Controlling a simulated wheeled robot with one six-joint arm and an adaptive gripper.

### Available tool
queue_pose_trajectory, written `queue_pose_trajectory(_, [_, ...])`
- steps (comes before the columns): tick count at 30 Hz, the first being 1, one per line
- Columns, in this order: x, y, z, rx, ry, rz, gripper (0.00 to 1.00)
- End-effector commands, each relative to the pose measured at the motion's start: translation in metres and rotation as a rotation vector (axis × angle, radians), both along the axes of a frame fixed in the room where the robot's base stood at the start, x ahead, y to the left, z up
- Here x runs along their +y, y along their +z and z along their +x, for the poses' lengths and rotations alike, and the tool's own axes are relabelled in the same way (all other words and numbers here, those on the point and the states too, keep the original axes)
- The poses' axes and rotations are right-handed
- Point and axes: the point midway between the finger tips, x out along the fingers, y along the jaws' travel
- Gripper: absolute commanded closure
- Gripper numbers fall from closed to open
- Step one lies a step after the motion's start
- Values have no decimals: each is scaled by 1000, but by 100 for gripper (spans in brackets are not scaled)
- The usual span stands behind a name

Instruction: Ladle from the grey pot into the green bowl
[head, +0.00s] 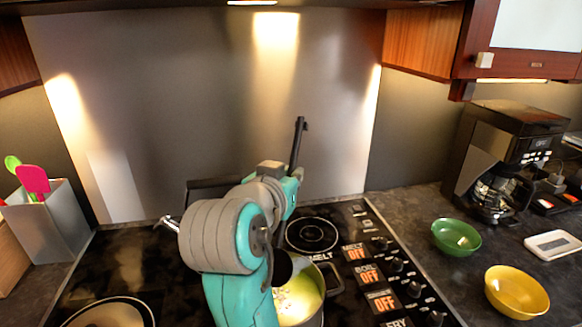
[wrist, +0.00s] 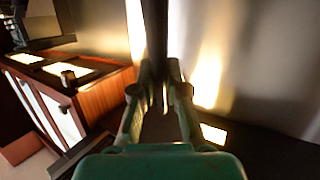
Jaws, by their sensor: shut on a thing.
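The ladle's black handle (head: 299,140) stands steeply up above my gripper (head: 293,183). In the wrist view the fingers of my gripper (wrist: 158,88) are closed on this dark handle (wrist: 155,35). The grey pot (head: 320,309) stands on the stove at the bottom centre, partly hidden behind my arm, with pale yellow-green contents. A dark rounded shape at its left side looks like the ladle's lower end, but my arm hides much of it. The green bowl (head: 447,247) stands on the counter to the right, with a small pale patch inside.
A yellow bowl (head: 516,302) stands nearer than the green one. A coffee machine (head: 505,150) is behind them, with a white scale-like device (head: 553,244) at right. Stove knobs (head: 397,264) lie between pot and bowls. A utensil holder (head: 55,225) and a pan (head: 148,311) are left.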

Motion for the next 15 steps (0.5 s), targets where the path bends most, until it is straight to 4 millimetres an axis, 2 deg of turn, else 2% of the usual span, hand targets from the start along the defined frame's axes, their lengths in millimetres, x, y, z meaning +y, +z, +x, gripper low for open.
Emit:
queue_pose_trajectory(7, [0,-6,0,-3,0,-1,100])
queue_pose_trajectory(15, [0,-25,0,-1,-1,-3,100])
